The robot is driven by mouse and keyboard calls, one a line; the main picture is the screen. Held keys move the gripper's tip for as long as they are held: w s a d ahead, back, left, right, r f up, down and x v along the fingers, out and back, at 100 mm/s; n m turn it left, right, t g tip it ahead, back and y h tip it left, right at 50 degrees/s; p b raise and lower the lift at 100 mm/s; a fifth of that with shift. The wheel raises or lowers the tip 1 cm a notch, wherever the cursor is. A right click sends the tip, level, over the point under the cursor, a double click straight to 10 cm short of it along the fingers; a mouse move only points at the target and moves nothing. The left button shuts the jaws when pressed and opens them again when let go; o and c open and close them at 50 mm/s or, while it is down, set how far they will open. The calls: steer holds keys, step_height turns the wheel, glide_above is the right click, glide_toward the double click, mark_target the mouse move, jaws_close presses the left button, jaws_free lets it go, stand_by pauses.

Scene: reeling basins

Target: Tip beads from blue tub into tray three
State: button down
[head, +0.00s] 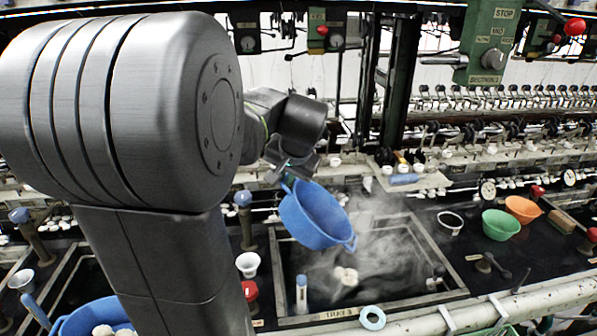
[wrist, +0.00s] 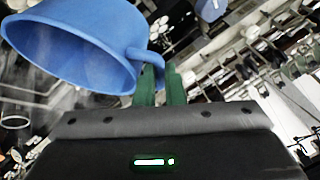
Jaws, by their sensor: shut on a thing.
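My gripper (head: 287,178) is shut on one handle of the blue tub (head: 318,215). It holds the tub tilted in the air above a dark, steaming tray (head: 318,320) labelled "TRAY 3". In the wrist view, the green fingers (wrist: 160,88) close at the handle of the tub (wrist: 100,45). Its open mouth faces down and left there, and the visible part of its inside is plain blue with no beads seen. A few whitish lumps (head: 345,275) lie in the tray below the tub. Steam blurs part of the tray.
A white-and-blue bottle (head: 301,294) stands at the tray's left front, and a light-blue ring (head: 372,318) lies at its front edge. Green (head: 500,225) and orange (head: 522,209) bowls sit to the right. A green control box (head: 491,42) hangs above right. Another blue tub (head: 95,318) shows at lower left.

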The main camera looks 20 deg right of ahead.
steer(key=shift+w+a+f+g+h, duration=0.3)
steer(key=shift+w+a+f, duration=0.15)
steer(key=shift+w+a, duration=0.25)
steer(key=w+a+f+n+g+h+b, duration=0.2)
steer(key=w+a+f+g+h+b, duration=0.1)
steer(key=f+g+h, duration=0.2)
steer(key=shift+w+a+f+h, duration=0.15)
steer(key=shift+a+f+h, duration=0.2)
steer(key=shift+f, duration=0.2)
